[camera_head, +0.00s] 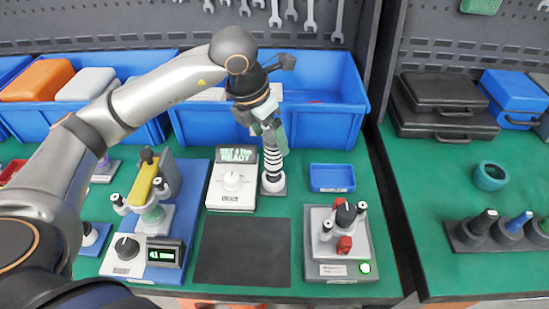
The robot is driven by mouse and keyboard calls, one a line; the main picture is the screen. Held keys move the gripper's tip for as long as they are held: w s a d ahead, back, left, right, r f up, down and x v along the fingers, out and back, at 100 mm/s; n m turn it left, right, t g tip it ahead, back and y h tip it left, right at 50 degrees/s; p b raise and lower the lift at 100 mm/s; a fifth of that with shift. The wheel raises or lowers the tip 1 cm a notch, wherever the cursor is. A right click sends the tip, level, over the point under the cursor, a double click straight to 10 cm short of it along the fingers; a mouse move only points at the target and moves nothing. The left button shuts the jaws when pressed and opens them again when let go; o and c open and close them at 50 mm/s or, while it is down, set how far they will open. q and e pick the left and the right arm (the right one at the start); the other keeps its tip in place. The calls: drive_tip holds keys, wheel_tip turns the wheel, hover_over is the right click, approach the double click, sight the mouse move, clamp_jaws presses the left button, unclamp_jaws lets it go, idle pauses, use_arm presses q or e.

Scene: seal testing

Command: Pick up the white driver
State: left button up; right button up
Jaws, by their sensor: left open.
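The white driver (272,164) stands upright in a small grey holder (273,188), just right of a white controller (231,186) whose screen reads READY. It is white with dark rings along its shaft. My left gripper (275,139) comes down from the upper left and is at the driver's top end. Its jaws are open; the fingers hide the top of the driver, so I cannot tell whether they touch it. My right gripper is not in view.
A dark mat (242,251) lies in front of the controller. A yellow-handled fixture (145,184) stands left, a grey test block (341,244) right. A small blue tray (332,178) is right of the driver. Blue bins (322,126) line the back.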

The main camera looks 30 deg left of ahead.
sight(277, 156)
use_arm(q)
drive_tip(key=x, duration=0.7)
drive_tip(key=shift+f, duration=0.45)
drive_tip(key=shift+r, duration=0.1)
clamp_jaws()
